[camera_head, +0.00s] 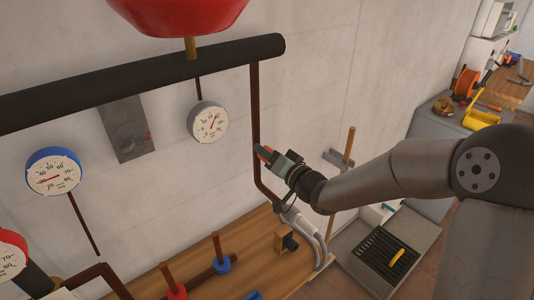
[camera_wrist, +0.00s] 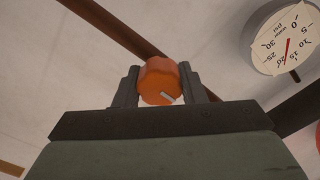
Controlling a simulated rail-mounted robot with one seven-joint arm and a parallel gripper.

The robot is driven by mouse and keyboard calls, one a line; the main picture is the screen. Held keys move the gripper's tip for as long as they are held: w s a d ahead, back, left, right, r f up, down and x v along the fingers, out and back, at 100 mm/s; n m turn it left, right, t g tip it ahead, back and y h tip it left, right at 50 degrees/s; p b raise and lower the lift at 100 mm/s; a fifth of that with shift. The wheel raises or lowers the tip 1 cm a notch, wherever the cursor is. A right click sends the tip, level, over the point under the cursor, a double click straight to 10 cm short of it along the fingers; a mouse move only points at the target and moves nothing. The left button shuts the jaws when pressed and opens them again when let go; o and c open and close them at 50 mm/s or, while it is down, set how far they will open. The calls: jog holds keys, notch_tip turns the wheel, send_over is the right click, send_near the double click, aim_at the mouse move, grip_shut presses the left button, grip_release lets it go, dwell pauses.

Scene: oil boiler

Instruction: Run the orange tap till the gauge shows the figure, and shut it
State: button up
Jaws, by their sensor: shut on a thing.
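The orange tap (camera_wrist: 160,80) is a round knob with a short pale mark, seen between my fingers in the wrist view. In the head view a little of the orange tap (camera_head: 263,152) shows by the brown vertical pipe. My gripper (camera_head: 270,155) is shut on it; the two dark fingers (camera_wrist: 158,88) press on its sides. A white round gauge (camera_head: 207,121) marked water psi hangs up and to the left of the tap. The gauge (camera_wrist: 285,38) also shows in the wrist view, cut by the frame; its red needle seems to point near 20.
A blue-rimmed gauge (camera_head: 53,171) and a red-rimmed gauge (camera_head: 10,255) are at the left. A thick black pipe (camera_head: 150,75) runs above, under a red vessel (camera_head: 185,12). Red and blue valves (camera_head: 222,262) stand on the wooden bench below.

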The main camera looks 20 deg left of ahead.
jog(key=o, duration=1)
jog(key=b+v, duration=0.2)
jog(key=v, duration=1.5)
jog(key=shift+s, duration=0.2)
jog(key=shift+d, duration=0.15)
